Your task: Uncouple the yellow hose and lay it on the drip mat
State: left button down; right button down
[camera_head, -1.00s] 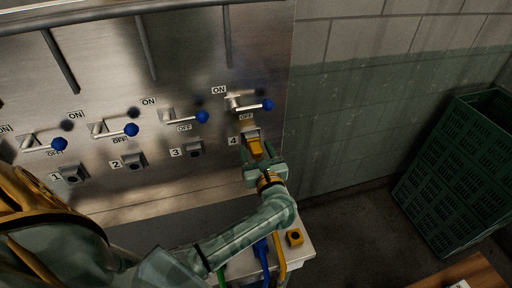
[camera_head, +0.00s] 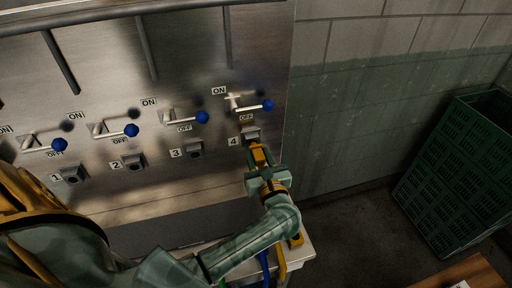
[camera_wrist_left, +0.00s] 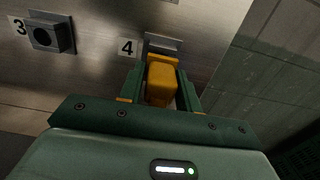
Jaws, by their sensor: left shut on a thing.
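My left gripper (camera_head: 261,163) is shut on the yellow hose's coupling (camera_head: 259,153), a blocky yellow piece just below port 4 (camera_head: 250,133) on the steel panel. In the left wrist view the yellow coupling (camera_wrist_left: 161,82) sits between the green fingers, its upper end close under port 4 (camera_wrist_left: 163,45). Whether it still touches the port is hard to tell. A yellow hose length (camera_head: 281,263) hangs by a pale small table below; its link to the coupling is hidden by my arm. I cannot make out a drip mat. My right gripper is out of view.
Blue-knobbed levers (camera_head: 268,105) stick out above the ports, one directly above port 4. The pale table (camera_head: 305,252) carries a yellow block (camera_head: 296,240), with a blue hose (camera_head: 263,262) nearby. A green crate (camera_head: 450,180) stands at the right by the wall.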

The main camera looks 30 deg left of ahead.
aim_at(261, 163)
pick_arm(q)
jog(key=shift+v, duration=1.85)
